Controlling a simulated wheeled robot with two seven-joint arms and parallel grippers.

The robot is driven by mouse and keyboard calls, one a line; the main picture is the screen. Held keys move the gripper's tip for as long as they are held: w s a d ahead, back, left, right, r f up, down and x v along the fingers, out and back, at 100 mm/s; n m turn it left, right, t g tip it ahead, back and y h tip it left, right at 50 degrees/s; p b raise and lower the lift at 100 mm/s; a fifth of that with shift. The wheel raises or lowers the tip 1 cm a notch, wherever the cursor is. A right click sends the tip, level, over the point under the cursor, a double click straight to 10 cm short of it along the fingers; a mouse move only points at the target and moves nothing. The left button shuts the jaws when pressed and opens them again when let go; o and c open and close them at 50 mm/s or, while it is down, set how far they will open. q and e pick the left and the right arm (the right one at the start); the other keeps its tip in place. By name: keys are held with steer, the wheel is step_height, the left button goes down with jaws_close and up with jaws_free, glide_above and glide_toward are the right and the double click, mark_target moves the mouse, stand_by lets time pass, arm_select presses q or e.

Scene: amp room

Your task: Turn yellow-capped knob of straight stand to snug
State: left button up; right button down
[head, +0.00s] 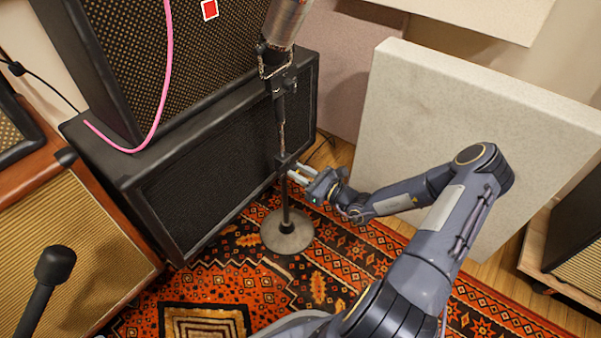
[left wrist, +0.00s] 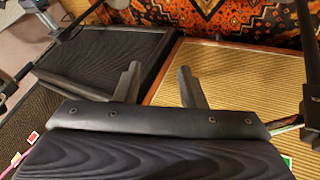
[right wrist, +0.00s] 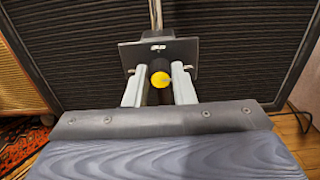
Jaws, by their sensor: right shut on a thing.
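The straight stand (head: 286,205) rises upright from a round grey base on the rug, with a large microphone (head: 287,20) at its top. In the right wrist view its yellow-capped knob (right wrist: 160,79) faces me, on a dark shaft in front of a dark plate (right wrist: 160,50). My right gripper (head: 291,170) reaches the stand at mid-height from the right. Its two fingers (right wrist: 158,70) are shut on the knob, one on each side. My left gripper (left wrist: 160,84) shows only in its wrist view, with fingers apart and nothing between them.
Stacked black amps (head: 215,160) stand close behind the stand, with a pink cable (head: 166,70) hanging over them. A tan-fronted amp (head: 70,265) and another microphone (head: 54,265) are at left. A pale panel (head: 470,130) stands behind my right arm. The patterned rug (head: 260,290) is open in front.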

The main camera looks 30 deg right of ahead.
steer(key=n+p, duration=0.2)
steer(key=shift+r+n, duration=0.2)
steer(key=shift+n, duration=0.1)
steer(key=n+p, duration=0.3)
steer(key=n, duration=0.2)
steer(key=shift+a+f+p, duration=0.1)
steer(key=shift+a+p, duration=0.05)
steer(key=shift+p, duration=0.25)
steer(key=shift+s+f+n+p, duration=0.15)
steer(key=shift+n+p, duration=0.75)
steer(key=shift+n, duration=1.6)
steer(key=shift+w+f+n+p, duration=0.15)
steer(key=shift+n+p, duration=0.75)
steer(key=shift+n, duration=1.6)
steer(key=shift+s, duration=0.1)
steer(key=c, duration=1.2)
jaws_free()
